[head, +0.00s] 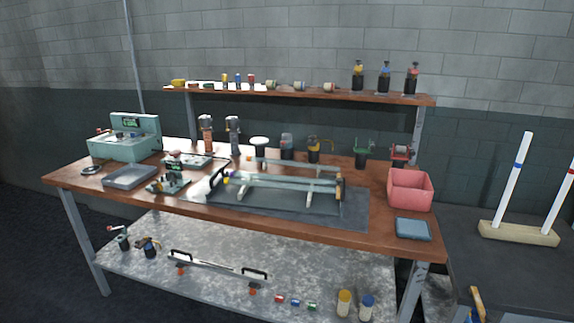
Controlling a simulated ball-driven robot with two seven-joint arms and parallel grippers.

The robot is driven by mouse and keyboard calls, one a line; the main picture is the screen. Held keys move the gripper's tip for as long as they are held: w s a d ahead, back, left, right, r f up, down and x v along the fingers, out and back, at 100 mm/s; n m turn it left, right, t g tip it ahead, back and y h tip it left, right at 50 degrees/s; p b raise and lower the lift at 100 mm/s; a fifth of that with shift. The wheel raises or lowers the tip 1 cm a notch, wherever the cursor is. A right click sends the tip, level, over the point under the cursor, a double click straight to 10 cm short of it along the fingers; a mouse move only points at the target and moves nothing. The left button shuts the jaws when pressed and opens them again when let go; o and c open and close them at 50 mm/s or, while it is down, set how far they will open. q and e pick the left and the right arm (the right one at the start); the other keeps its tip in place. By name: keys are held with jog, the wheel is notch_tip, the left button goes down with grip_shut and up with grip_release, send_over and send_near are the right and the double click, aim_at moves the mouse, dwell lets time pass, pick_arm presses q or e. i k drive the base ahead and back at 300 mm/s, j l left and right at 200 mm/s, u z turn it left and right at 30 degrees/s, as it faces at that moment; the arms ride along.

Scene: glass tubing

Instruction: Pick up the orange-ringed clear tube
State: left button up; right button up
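Neither of my grippers is in view. I cannot make out a clear tube with an orange ring for certain. A long clear or pale piece (285,184) lies across a rack on the grey mat (350,212) in the middle of the wooden bench; it is too small to tell whether it has a ring. Two white tubes stand upright in a wooden block (518,234) at the right. One tube (513,180) has a blue ring, and the other (562,200) has a red ring and is cut off by the picture's edge.
A pink bin (410,190) and a blue-grey tray (412,229) sit at the bench's right end. A green case (125,145) and a grey tray (130,177) stand at the left. A raised shelf (300,93) runs behind, and a lower shelf (330,265) holds tools and jars.

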aim_at(335, 169)
jog(key=i+j+z, duration=0.1)
jog(key=z, duration=0.3)
jog(key=i+j+z, duration=0.15)
jog(key=z, duration=0.3)
jog(key=i+j+z, duration=0.25)
jog(key=z, duration=0.15)
